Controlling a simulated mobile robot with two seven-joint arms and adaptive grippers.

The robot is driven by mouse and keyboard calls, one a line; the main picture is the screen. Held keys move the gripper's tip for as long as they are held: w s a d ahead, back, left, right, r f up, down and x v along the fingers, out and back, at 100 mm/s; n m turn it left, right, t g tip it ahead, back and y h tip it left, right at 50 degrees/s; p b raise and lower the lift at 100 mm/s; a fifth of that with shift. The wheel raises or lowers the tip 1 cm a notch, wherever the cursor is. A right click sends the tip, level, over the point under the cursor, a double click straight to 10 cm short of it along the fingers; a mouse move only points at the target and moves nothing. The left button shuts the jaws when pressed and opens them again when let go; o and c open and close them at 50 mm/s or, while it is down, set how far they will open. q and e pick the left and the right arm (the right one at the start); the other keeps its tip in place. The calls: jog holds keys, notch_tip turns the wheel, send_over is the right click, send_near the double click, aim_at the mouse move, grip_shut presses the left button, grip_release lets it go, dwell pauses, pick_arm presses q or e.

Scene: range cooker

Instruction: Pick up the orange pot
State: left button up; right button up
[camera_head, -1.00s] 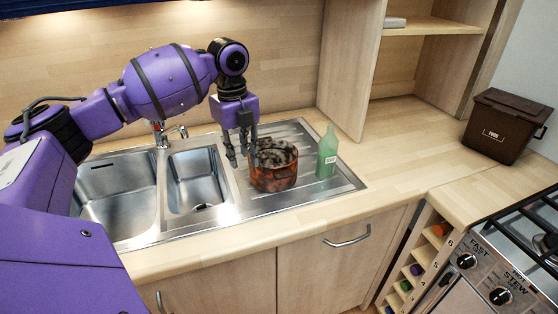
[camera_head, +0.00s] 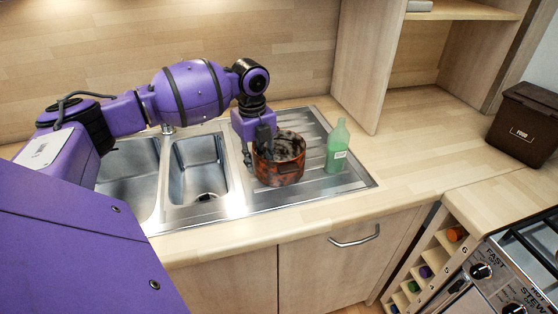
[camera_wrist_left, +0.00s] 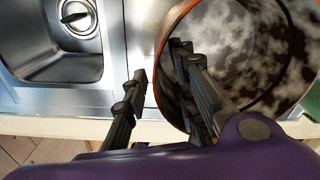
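The orange pot (camera_head: 279,166), rusty and dark-stained with a mottled inside, stands upright on the sink's ribbed drainboard. It also shows in the left wrist view (camera_wrist_left: 240,55), seen from above. My left gripper (camera_head: 256,152) points down at the pot's left rim. In the left wrist view the gripper (camera_wrist_left: 160,85) has its fingers apart, one outside the pot and one inside, with the pot's wall between them. A gap shows between the outer finger and the wall. My right gripper is not in view.
A green bottle (camera_head: 337,147) stands close to the pot's right. Two steel sink basins (camera_head: 199,166) lie to the left. A brown food bin (camera_head: 524,124) sits at the far right, near the cooker (camera_head: 505,270). The counter right of the bottle is clear.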

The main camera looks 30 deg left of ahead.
pick_arm(q)
jog(key=shift+w+f, duration=0.1)
jog(key=shift+f, duration=1.3)
grip_shut()
jog(key=shift+r, duration=0.1)
